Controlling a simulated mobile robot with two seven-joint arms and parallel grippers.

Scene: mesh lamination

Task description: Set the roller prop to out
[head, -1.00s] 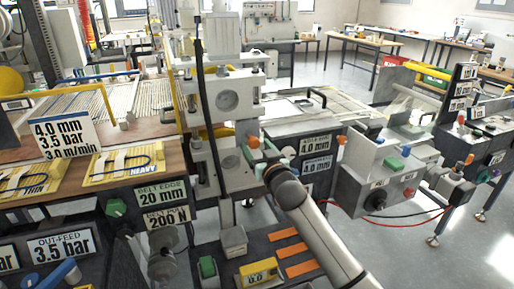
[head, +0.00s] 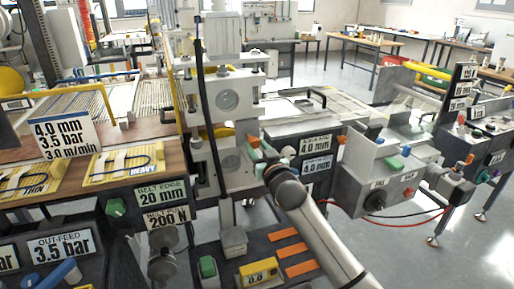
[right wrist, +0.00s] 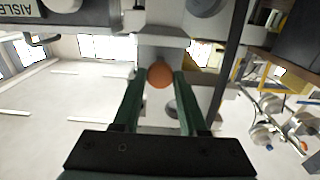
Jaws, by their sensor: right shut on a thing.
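The roller prop's orange knob (head: 253,141) shows in the head view beside the grey roller stand (head: 227,165). In the right wrist view the round orange knob (right wrist: 160,75) sits between the tips of my two dark green fingers. My right gripper (right wrist: 158,82) is shut on it, with a finger on each side. In the head view my right gripper (head: 259,158) reaches the knob from the lower right, and my wrist partly hides the fingers. The prop's body behind the knob is mostly hidden. My left gripper is in neither current view.
A label panel (head: 317,155) with 4.0 mm plates stands just right of my gripper. A grey control box (head: 375,195) is further right. Below are a green button (head: 207,267) and a yellow gauge (head: 258,272).

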